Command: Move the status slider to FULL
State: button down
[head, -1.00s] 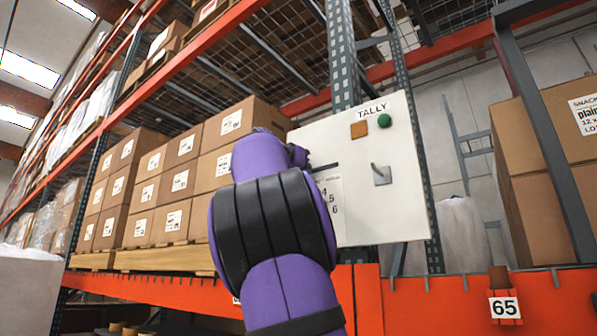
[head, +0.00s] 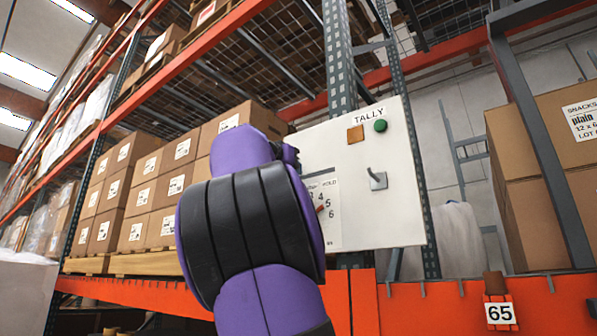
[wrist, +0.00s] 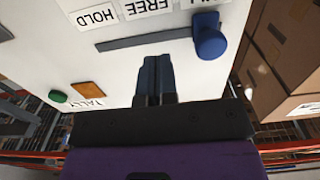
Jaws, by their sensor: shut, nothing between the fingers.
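The status slider has a blue knob (wrist: 209,38) at the right end of a dark slot (wrist: 130,43) in the wrist view, where the panel appears upside down. The knob is by a partly cut-off label ending in what looks like LL. The FREE label (wrist: 147,7) is in the middle and the HOLD label (wrist: 97,17) at the other end. My gripper (wrist: 157,62) is shut and empty, its tips near the slot below FREE, left of the knob and apart from it. In the head view my arm hides the slider and the fingertips.
The white TALLY panel (head: 395,215) also carries an orange square (head: 355,134), a green button (head: 380,126), a grey lever (head: 377,179) and a numbered dial (head: 322,212). It hangs by a rack post (head: 338,60). Stacked cartons (head: 150,195) stand to its left.

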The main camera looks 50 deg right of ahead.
jog(key=shift+s+a, duration=0.15)
jog(key=shift+a, duration=1.35)
jog(key=shift+s+a, duration=0.1)
jog(key=shift+a, duration=1.35)
